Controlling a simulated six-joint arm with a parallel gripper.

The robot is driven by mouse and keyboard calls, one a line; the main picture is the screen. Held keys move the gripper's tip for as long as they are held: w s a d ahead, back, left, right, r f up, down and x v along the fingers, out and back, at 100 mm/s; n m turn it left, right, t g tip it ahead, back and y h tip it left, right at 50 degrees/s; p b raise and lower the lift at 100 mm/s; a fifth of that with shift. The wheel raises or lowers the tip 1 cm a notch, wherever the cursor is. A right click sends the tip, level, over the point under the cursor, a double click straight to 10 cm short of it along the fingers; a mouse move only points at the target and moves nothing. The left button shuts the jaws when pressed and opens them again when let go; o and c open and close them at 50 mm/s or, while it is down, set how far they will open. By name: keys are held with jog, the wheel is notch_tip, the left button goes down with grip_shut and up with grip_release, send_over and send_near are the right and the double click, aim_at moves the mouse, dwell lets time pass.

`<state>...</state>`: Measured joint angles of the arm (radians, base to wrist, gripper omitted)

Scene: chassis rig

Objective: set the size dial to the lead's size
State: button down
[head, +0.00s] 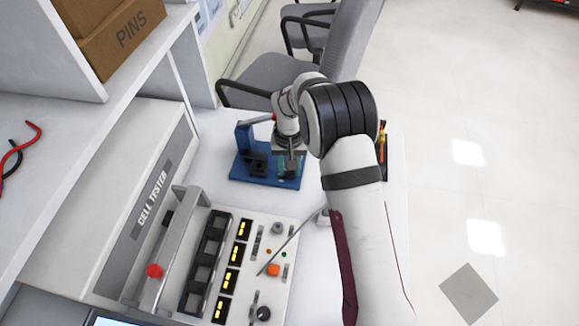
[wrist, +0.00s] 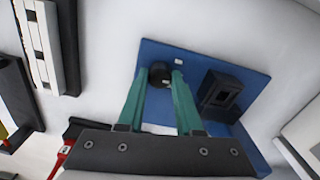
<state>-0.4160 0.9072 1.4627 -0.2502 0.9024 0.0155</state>
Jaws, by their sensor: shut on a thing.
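A blue crimping fixture (head: 240,169) stands on the white bench, with a blue upright at its left and a black block (head: 258,164) on its base. In the wrist view the blue base plate (wrist: 205,62) carries a round black dial (wrist: 160,71) with a pale mark, and the black block (wrist: 219,92) beside it. My gripper (head: 290,168) is lowered over the fixture's right part. In the wrist view its two green fingers (wrist: 161,80) are shut on the dial, one on each side. The dial's scale cannot be read. I cannot make out the lead.
The cell tester (head: 155,195) and its panel of switches and yellow displays (head: 250,260) fill the bench's left and front. A tool holder (head: 384,160) stands right of the fixture, partly behind my arm. Chairs (head: 270,72) stand beyond the bench.

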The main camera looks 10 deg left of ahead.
dwell(0.4)
jog(key=c, duration=0.6)
grip_release()
notch_tip(320, 180, up, 16)
jog(key=shift+f, duration=0.1)
